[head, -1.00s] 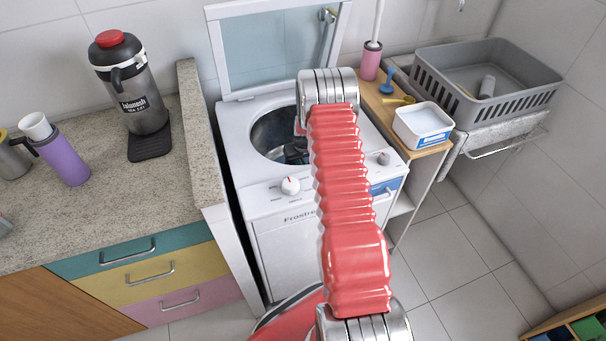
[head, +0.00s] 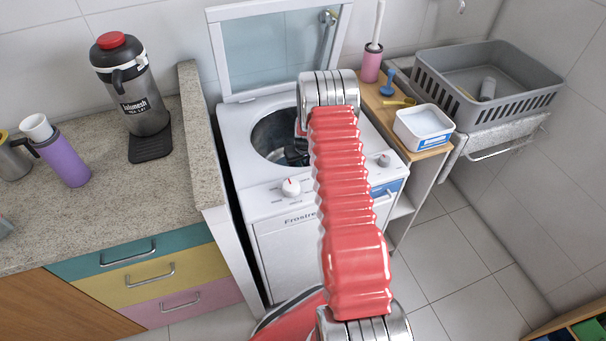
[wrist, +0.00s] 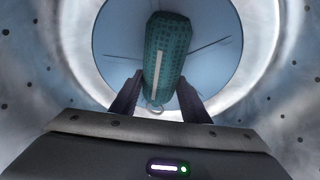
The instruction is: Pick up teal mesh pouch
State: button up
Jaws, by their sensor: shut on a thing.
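The teal mesh pouch (wrist: 167,52) is in the wrist view, inside the metal drum (wrist: 262,70) of the washer. It has a pale strip along its side and a small ring at its near end. My gripper (wrist: 157,98) reaches down into the drum, and its two dark fingers are shut on the near part of the pouch. In the head view, my red arm reaches over the open washer (head: 262,205), and part of my gripper (head: 297,152) shows in its opening. The pouch cannot be made out there.
The washer's glass lid (head: 270,50) stands raised behind the opening. A wooden shelf (head: 384,104) on the right holds a white tub (head: 423,122). A grey crate (head: 487,80) stands farther right. A granite counter (head: 100,200) with a raised ledge is on the left.

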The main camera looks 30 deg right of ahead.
jog(key=shift+r, duration=0.15)
notch_tip(320, 180, up, 10)
jog(key=shift+f, duration=0.1)
dwell(0.5)
dwell(0.5)
